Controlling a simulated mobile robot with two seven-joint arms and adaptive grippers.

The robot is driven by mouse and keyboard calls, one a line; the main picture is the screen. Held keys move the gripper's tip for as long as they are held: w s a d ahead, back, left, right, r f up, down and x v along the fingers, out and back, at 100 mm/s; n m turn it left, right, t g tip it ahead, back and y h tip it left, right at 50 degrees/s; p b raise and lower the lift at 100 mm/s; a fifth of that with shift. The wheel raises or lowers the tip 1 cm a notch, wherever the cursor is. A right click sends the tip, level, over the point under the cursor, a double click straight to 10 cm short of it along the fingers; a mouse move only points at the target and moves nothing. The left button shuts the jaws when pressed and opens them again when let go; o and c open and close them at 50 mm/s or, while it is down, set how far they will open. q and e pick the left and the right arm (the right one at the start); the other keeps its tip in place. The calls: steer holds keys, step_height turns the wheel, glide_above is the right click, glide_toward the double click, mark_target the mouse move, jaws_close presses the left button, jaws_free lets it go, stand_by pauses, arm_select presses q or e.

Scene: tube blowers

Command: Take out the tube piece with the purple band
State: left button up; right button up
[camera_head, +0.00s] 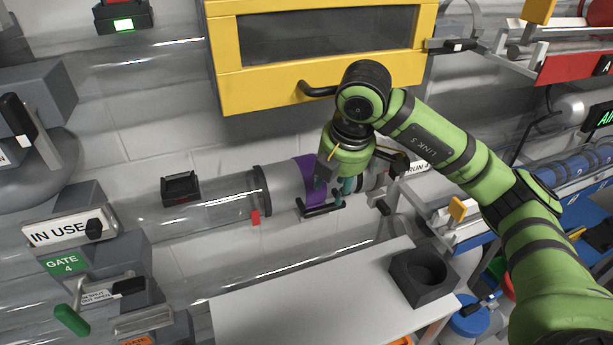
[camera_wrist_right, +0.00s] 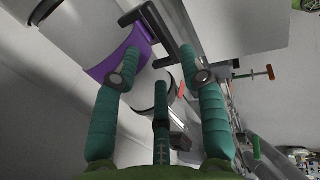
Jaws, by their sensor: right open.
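The tube piece with the purple band (camera_head: 306,172) sits in line with a clear horizontal tube. It is a grey-white cylinder with a black bar handle (camera_head: 322,210) on its front. The band also shows in the right wrist view (camera_wrist_right: 118,52), with the handle (camera_wrist_right: 168,30) beside it. My right gripper (camera_head: 329,192) is open in front of the tube piece, with its teal fingers close to the handle. In the right wrist view, the fingers (camera_wrist_right: 158,68) are spread on both sides of the handle's near end; I cannot tell whether they touch. My left gripper is not in view.
A yellow cabinet (camera_head: 232,70) with a black handle is just above my right wrist. A white table (camera_head: 290,310) with a black round-holed holder (camera_head: 424,276) stands below. An "IN USE" sign (camera_head: 68,231) and a "GATE 4" label (camera_head: 62,263) are at left.

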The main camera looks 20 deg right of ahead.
mark_target(324, 205)
steer(key=x, duration=0.3)
steer(key=shift+w+f, duration=0.1)
steer(key=shift+f, duration=0.15)
steer(key=p+x, duration=0.1)
steer(key=x, duration=0.3)
steer(key=shift+w+a+f+p, duration=0.1)
steer(key=shift+w+f+p, duration=0.05)
steer(key=shift+f+p, duration=0.2)
steer(key=shift+w+f, duration=0.15)
steer(key=shift+f, duration=0.25)
steer(key=shift+r, duration=0.1)
jaws_close()
